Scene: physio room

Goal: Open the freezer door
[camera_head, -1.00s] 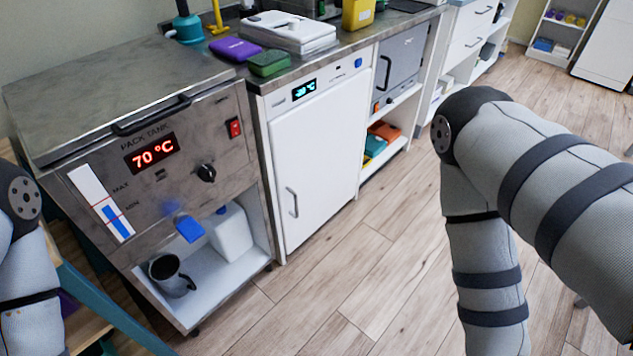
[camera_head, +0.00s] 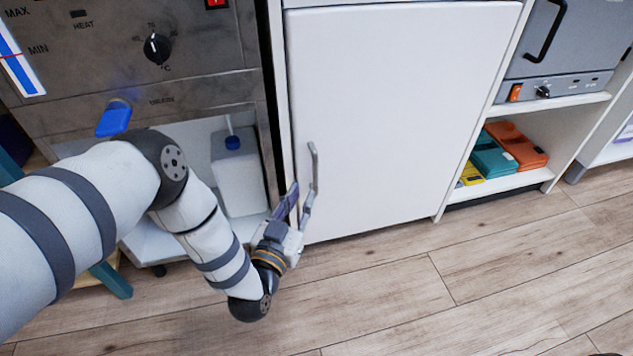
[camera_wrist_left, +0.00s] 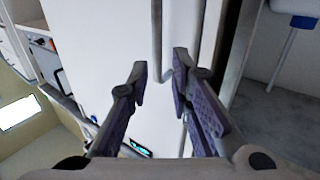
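The freezer (camera_head: 400,110) is a white undercounter cabinet, and its door looks shut. Its grey vertical bar handle (camera_head: 313,170) is near the door's left edge. My left gripper (camera_head: 302,189) is open at the lower end of the handle, its fingers pointing at the door. In the left wrist view the handle (camera_wrist_left: 157,40) shows between the two spread fingertips (camera_wrist_left: 160,68); I cannot tell whether either touches it. My right gripper is not in view.
The steel pack tank (camera_head: 200,60), with a blue drain lever (camera_head: 115,118), stands left of the freezer. A white jug (camera_head: 240,180) sits on its lower shelf. Right are a grey oven (camera_head: 570,40) and a shelf with coloured packs (camera_head: 515,145). Floor in front is clear.

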